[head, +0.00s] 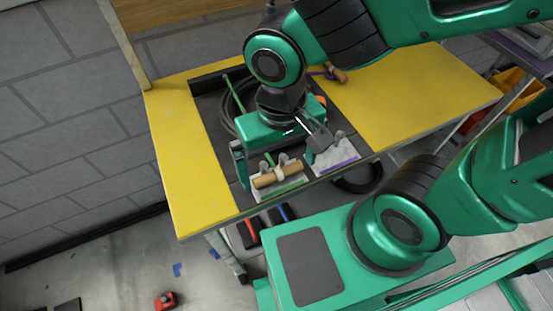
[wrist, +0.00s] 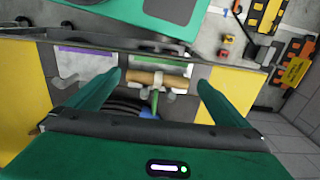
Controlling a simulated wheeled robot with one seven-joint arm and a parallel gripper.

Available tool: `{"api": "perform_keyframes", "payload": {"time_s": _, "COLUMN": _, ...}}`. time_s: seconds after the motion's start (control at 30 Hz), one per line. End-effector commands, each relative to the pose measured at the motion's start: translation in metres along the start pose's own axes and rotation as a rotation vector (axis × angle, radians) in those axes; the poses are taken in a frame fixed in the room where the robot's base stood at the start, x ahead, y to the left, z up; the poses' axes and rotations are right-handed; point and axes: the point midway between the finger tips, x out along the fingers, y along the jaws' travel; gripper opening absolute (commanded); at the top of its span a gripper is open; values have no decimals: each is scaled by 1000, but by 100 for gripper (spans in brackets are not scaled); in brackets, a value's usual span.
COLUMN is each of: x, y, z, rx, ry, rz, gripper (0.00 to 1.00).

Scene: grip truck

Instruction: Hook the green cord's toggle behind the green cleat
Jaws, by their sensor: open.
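The wooden toggle (head: 267,180) lies crosswise at the plate with the green stripe (head: 290,188), on the side nearer my base. The green cleat's grey prongs (head: 283,158) stand just beyond it, and a pale piece crosses the toggle's middle. In the wrist view the toggle (wrist: 142,77) lies level, and the green cord (wrist: 155,101) runs from it between the prongs. Whether the toggle bears against the prongs is hard to tell. My gripper (wrist: 162,79) is open, its fingers either side of the toggle with gaps at both ends.
A second plate with a purple stripe (head: 340,165) and grey prongs sits right of the green one. Another wooden toggle (head: 338,75) with purple cord lies farther back. The yellow tabletop (head: 415,95) is clear around the dark recess.

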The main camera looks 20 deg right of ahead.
Motion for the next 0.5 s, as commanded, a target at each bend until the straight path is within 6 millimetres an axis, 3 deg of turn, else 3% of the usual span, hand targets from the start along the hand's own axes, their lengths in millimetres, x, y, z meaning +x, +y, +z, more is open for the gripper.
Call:
{"api": "perform_keyframes", "payload": {"time_s": 0.17, "x": -15, "y": -1, "z": -1, "rx": 1, "ry": 4, "rz": -3, "gripper": 100}}
{"api": "perform_keyframes", "payload": {"time_s": 0.5, "x": -76, "y": 0, "z": -2, "rx": 1, "ry": 5, "rz": -3, "gripper": 100}}
